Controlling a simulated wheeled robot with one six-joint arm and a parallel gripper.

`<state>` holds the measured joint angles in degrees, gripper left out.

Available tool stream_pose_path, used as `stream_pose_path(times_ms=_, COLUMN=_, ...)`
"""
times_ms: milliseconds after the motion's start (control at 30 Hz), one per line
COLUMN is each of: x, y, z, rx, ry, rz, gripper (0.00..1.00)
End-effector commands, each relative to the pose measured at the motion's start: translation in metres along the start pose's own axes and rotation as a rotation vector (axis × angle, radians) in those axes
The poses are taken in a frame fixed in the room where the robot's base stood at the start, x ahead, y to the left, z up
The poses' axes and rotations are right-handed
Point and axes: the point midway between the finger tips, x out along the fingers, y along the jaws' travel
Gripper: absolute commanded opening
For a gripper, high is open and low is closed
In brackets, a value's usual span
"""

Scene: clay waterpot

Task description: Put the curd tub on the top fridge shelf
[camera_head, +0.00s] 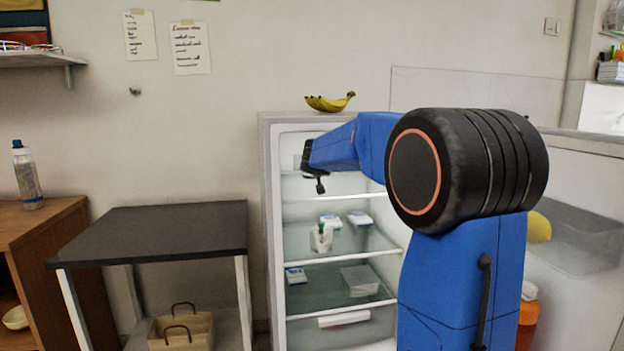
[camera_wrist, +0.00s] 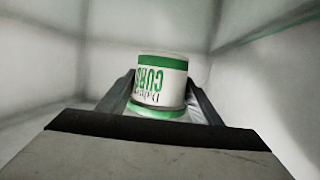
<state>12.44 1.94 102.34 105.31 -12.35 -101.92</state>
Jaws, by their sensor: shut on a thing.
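The curd tub (camera_wrist: 162,82) is white with green bands and green "CURD" lettering, which reads upside down in the wrist view. My gripper (camera_wrist: 160,95) is shut on it, one finger on each side. In the head view my gripper (camera_head: 312,170) reaches into the upper part of the open fridge (camera_head: 264,180), at the top shelf (camera_head: 300,196). The tub is hidden there behind my gripper and arm. I cannot tell whether the tub touches the shelf. Pale fridge walls surround it in the wrist view.
Bananas (camera_head: 330,102) lie on top of the fridge. A lower shelf holds a small white and green container (camera_head: 321,237) and blue-white packs (camera_head: 360,218). Below are another pack (camera_head: 296,275) and a clear box (camera_head: 360,280). A dark-topped table (camera_head: 160,230) stands left.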

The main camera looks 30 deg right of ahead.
Motion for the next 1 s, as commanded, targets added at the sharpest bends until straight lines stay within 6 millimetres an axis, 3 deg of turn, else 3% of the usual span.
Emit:
stream_pose_path(times_ms=233, x=0.002, y=0.0, z=0.007, rx=0.0, ry=0.001, rz=-0.001, gripper=0.25)
stream_pose_path(times_ms=600, x=0.011, y=0.0, z=0.033, rx=-0.002, ry=0.0, rz=-0.001, gripper=0.25)
stream_pose_path(times_ms=1000, x=0.015, y=-0.001, z=0.037, rx=0.0, ry=0.001, rz=-0.001, gripper=0.25)
